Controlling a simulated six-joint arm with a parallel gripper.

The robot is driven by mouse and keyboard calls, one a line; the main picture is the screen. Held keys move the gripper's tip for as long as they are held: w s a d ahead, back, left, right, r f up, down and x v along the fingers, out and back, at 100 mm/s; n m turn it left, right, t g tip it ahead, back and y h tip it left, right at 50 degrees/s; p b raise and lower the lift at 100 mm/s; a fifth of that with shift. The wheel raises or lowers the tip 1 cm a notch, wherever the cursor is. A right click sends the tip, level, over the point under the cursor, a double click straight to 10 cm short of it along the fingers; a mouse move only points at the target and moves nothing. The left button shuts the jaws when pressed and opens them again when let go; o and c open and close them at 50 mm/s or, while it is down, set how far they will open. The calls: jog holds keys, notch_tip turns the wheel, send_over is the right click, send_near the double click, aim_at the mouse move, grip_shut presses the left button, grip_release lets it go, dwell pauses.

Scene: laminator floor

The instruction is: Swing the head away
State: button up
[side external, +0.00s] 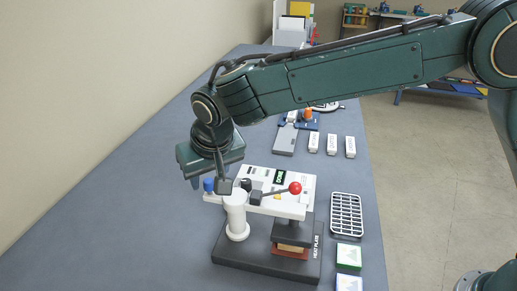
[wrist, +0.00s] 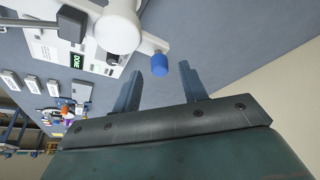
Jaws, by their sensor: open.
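The press has a white swing head (side external: 290,205) carrying a lit display, a red ball lever (side external: 295,188) and a blue knob (side external: 208,185) at its left end. The head turns on a white column (side external: 237,218) over a black base (side external: 265,262) marked HEAT PLATE. It sits over the plate, with a dark block and brown layer beneath. The display (wrist: 77,60) reads DONE in the wrist view. My gripper (side external: 206,182) is open, pointing down at the knob end. In the wrist view the blue knob (wrist: 160,65) appears between and just beyond my fingertips (wrist: 160,72); contact cannot be told.
A white rack (side external: 346,214) and green and blue boxes (side external: 349,255) stand right of the press. Several white labelled blocks (side external: 331,144) and a grey tray (side external: 285,140) lie behind. The bench is clear left of the press, toward the wall.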

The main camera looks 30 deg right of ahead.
jog(key=shift+w+f, duration=0.25)
jog(key=shift+f, duration=0.3)
jog(key=shift+c, duration=0.4)
grip_shut()
